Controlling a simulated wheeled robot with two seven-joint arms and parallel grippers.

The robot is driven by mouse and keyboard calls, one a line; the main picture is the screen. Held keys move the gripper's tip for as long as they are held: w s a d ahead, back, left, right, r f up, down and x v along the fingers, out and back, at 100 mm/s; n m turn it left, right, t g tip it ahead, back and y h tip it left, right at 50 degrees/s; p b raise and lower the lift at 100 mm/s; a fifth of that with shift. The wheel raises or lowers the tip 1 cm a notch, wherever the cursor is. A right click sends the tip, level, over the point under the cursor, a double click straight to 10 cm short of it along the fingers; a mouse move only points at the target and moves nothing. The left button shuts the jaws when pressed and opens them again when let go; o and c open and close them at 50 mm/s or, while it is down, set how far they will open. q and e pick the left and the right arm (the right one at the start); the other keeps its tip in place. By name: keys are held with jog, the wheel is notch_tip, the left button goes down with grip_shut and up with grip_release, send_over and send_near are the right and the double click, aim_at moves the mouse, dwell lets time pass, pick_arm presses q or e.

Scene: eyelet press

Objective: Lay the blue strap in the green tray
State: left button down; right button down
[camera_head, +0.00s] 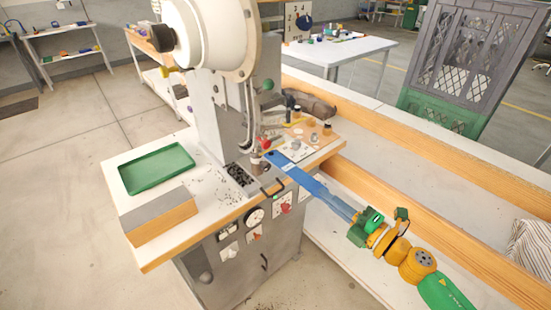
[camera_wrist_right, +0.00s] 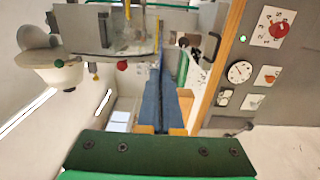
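The blue strap (camera_head: 296,174) is long and flat and reaches from my right gripper up and left to the press head. Its far end lies by the press's working point, over the table's right part; I cannot tell whether it touches there. My right gripper (camera_head: 328,198) is shut on the strap's near end, in front of the table edge. In the right wrist view the strap (camera_wrist_right: 160,62) shows edge-on, running away between the gripper's fingers (camera_wrist_right: 161,88). The green tray (camera_head: 157,169) lies empty on the table's left part. My left gripper is not in view.
The press (camera_head: 207,110) stands between tray and strap. A wood-and-grey block (camera_head: 160,218) sits in front of the tray. Small parts (camera_head: 313,137) stand at the table's back right.

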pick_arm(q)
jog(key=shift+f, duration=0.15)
pick_arm(e)
jog(key=v, duration=0.7)
jog(key=shift+r, duration=0.1)
